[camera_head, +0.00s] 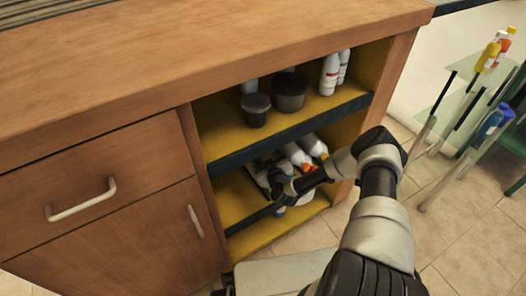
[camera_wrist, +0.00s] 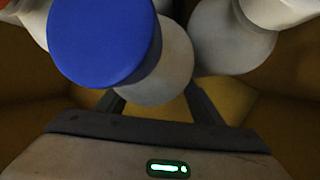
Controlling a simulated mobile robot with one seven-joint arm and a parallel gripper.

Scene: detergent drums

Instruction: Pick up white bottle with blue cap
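The white bottle with a blue cap shows large in the wrist view, with its round blue cap (camera_wrist: 100,40) towards the camera and its white body (camera_wrist: 168,72) behind it. My gripper's two dark fingers (camera_wrist: 157,106) are spread apart, one on each side of the bottle's lower part. I cannot tell whether they touch it. In the head view my gripper (camera_head: 280,188) is inside the lower shelf of the cabinet, and my arm hides much of that shelf. The blue cap cannot be made out there.
A second white bottle (camera_wrist: 230,38) stands close on the right in the wrist view. White bottles (camera_head: 296,155) crowd the lower shelf (camera_head: 238,196). The upper shelf board (camera_head: 290,133) lies just above my gripper, with dark tubs (camera_head: 255,108) and white bottles (camera_head: 329,75) on it.

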